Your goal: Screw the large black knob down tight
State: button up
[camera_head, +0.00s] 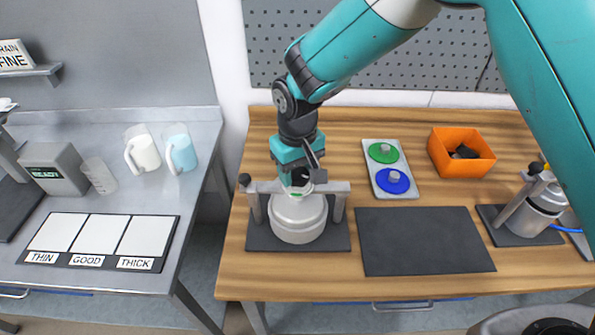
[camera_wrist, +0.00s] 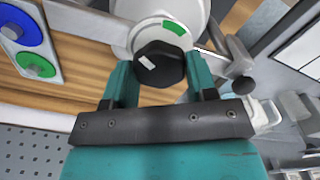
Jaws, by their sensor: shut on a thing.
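The large black knob (camera_wrist: 159,66) shows in the wrist view on top of a grey-white drum (camera_wrist: 196,16), with a green patch (camera_wrist: 174,27) beside it. My gripper (camera_wrist: 160,80) has its two teal fingers on opposite sides of the knob, shut on it. In the head view my gripper (camera_head: 300,178) points down onto the top of the drum (camera_head: 298,222), at the crossbar. The fingers hide part of the knob there. A smaller black knob (camera_head: 245,179) sits at the left end of the crossbar (camera_head: 335,187); it also shows in the wrist view (camera_wrist: 243,86).
A tray (camera_head: 402,191) with a green and a blue disc, an orange bin (camera_head: 433,147) and a dark mat (camera_head: 412,268) lie to the right. A second drum in a stand (camera_head: 541,214) is at far right. Jugs (camera_head: 143,150) stand on the grey left table.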

aim_at(299, 173)
jog(key=m+b, duration=0.1)
jog(key=m, duration=0.5)
jog(key=shift+b, duration=0.35)
jog(key=m+b, duration=0.1)
jog(key=m, duration=0.5)
jog(key=shift+w+r, duration=0.1)
jog(key=shift+r, duration=0.05)
jog(key=o, duration=0.8)
jog(key=shift+o, duration=0.7)
notch_tip(299, 173, up, 17)
jog(key=b, duration=0.3)
jog(key=shift+r, duration=0.2)
jog(key=shift+d, duration=0.15)
